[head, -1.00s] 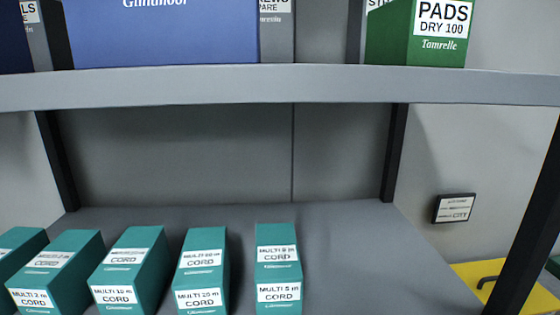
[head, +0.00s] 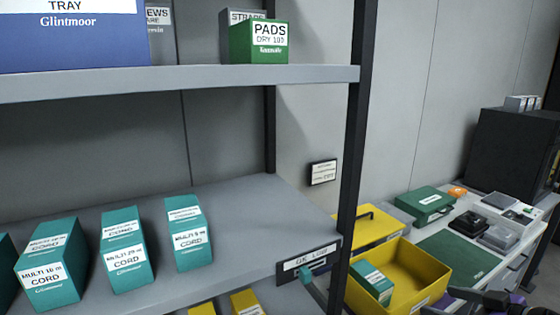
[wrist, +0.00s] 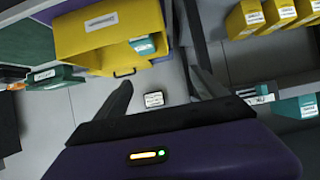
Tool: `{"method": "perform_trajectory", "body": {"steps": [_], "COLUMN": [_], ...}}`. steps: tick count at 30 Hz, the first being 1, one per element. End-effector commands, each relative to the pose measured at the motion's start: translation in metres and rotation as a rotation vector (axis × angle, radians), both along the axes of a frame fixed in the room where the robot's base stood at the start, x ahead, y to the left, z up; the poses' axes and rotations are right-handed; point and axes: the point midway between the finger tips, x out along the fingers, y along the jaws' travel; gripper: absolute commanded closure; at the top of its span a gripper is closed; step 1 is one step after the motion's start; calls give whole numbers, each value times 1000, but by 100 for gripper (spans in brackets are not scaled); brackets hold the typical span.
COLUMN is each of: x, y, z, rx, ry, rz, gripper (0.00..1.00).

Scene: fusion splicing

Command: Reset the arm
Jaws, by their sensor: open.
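My gripper (wrist: 158,80) shows in the wrist view with its two dark fingers spread apart and nothing between them. Its purple body fills the bottom of that view. A purple and black part of my arm (head: 490,300) shows at the lower right corner of the head view, in front of the workbench. The fingertips themselves are not clear in the head view.
A yellow bin (head: 412,272) holding a teal box (head: 371,284) stands right of the shelf post (head: 357,130); it also shows in the wrist view (wrist: 80,32). Teal cord boxes (head: 124,255) line the grey shelf (head: 262,205). The workbench (head: 520,238) carries a green case (head: 425,203) and small devices.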

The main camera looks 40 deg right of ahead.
Motion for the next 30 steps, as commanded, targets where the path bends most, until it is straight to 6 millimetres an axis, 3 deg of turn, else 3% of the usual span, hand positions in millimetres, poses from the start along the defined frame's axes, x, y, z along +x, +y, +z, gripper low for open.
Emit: {"method": "perform_trajectory", "body": {"steps": [8, 17, 21, 26, 30], "x": [0, -12, -17, -13, 2], "y": [-21, -63, -76, -71, -37], "z": [12, 35, 35, 20, -8], "rx": [12, -23, -32, -37, -48], "ry": [-60, -158, -215, -293, -362], "rz": [-107, -327, -449, -583, -663], "gripper": [18, 18, 18, 18, 18]}}
